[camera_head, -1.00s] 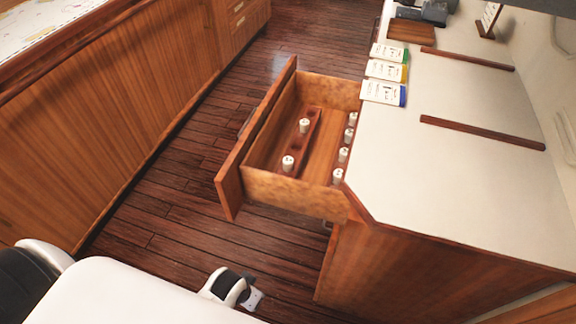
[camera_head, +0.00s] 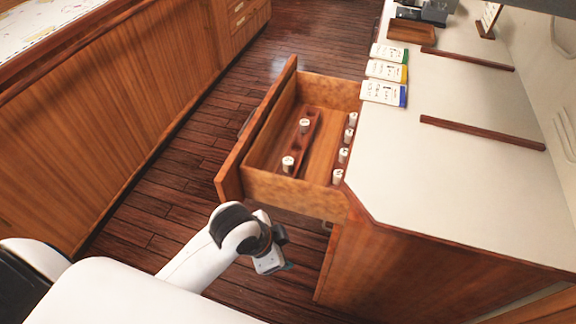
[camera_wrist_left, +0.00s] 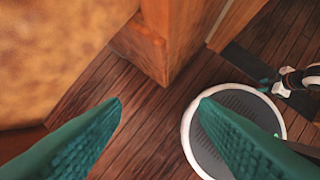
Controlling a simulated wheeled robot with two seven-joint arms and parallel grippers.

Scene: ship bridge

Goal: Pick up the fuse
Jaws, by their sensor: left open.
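Several small white cylindrical fuses stand upright in the open drawer (camera_head: 262,187). Two stand on the left wooden strip, a nearer fuse (camera_head: 288,163) and a farther fuse (camera_head: 304,126). The others, such as the nearest right fuse (camera_head: 338,176), stand in a row along the right side. My left gripper (camera_head: 286,266) is below and in front of the drawer, apart from it. In the left wrist view its two teal fingers (camera_wrist_left: 160,103) are spread with nothing between them. No fuse shows in that view. My right gripper is not in view.
The white counter (camera_head: 440,180) borders the drawer on the right, with label cards (camera_head: 384,93) along its edge. The drawer's front panel (camera_head: 255,140) rises on the left. A wooden cabinet (camera_head: 130,110) stands across the plank floor (camera_head: 150,215).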

